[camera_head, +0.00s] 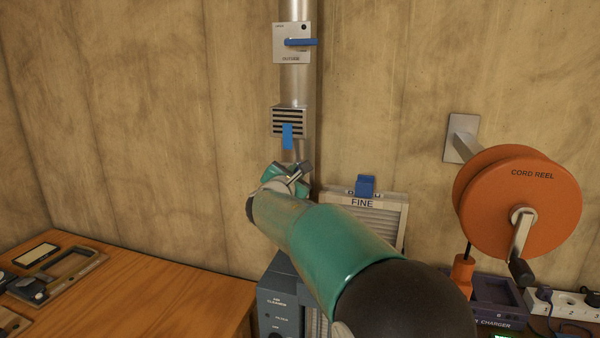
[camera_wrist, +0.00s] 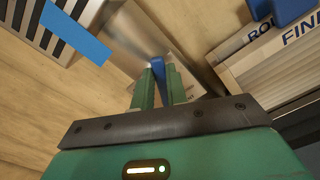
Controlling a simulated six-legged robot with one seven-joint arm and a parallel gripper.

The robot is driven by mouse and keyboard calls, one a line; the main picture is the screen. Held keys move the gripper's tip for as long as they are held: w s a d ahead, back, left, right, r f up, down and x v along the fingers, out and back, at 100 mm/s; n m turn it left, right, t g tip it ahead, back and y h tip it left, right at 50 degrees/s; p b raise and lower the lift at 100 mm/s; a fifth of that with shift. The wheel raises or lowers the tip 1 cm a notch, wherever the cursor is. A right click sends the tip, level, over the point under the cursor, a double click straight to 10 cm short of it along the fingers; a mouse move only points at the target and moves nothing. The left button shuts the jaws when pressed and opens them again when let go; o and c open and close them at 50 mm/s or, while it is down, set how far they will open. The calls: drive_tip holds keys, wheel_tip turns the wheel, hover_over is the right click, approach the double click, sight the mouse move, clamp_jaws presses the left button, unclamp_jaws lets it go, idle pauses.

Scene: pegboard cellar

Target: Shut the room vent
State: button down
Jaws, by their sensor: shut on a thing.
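A slatted grille (camera_head: 289,120) with a hanging blue tab (camera_head: 288,136) sits on the metal duct. Both also show at the upper left of the wrist view, as the grille (camera_wrist: 38,22) and the blue tab (camera_wrist: 75,36). Below them, my gripper (camera_wrist: 159,78) is shut on a blue handle (camera_wrist: 157,63) in front of a silver plate (camera_wrist: 190,80). In the head view my gripper (camera_head: 298,176) hides that handle. I cannot read a label on the held handle or the grille.
Above the grille is a plate (camera_head: 284,53) with a level blue lever (camera_head: 301,42). A FINE filter panel (camera_head: 392,215) stands close right of my gripper. An orange cord reel (camera_head: 490,200) is farther right. A wooden table (camera_head: 150,295) is at lower left.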

drive_tip(key=shift+s+d+f+m, duration=0.15)
drive_tip(key=shift+d+f+m, duration=0.5)
drive_tip(key=shift+m, duration=1.3)
drive_tip(key=shift+s+d+f+m, duration=0.15)
drive_tip(key=shift+f+m, duration=0.75)
drive_tip(key=shift+m, duration=1.1)
drive_tip(key=shift+s+d+f+m, duration=0.1)
drive_tip(key=shift+d+f+m, duration=0.55)
drive_tip(key=shift+m, duration=1.3)
drive_tip(key=shift+a+f, duration=0.15)
drive_tip(key=shift+f, duration=0.05)
drive_tip(key=c, duration=1.4)
unclamp_jaws()
drive_tip(key=shift+s, duration=0.1)
drive_tip(key=v, duration=1.3)
drive_tip(key=shift+s, duration=0.3)
drive_tip(key=shift+a, duration=0.1)
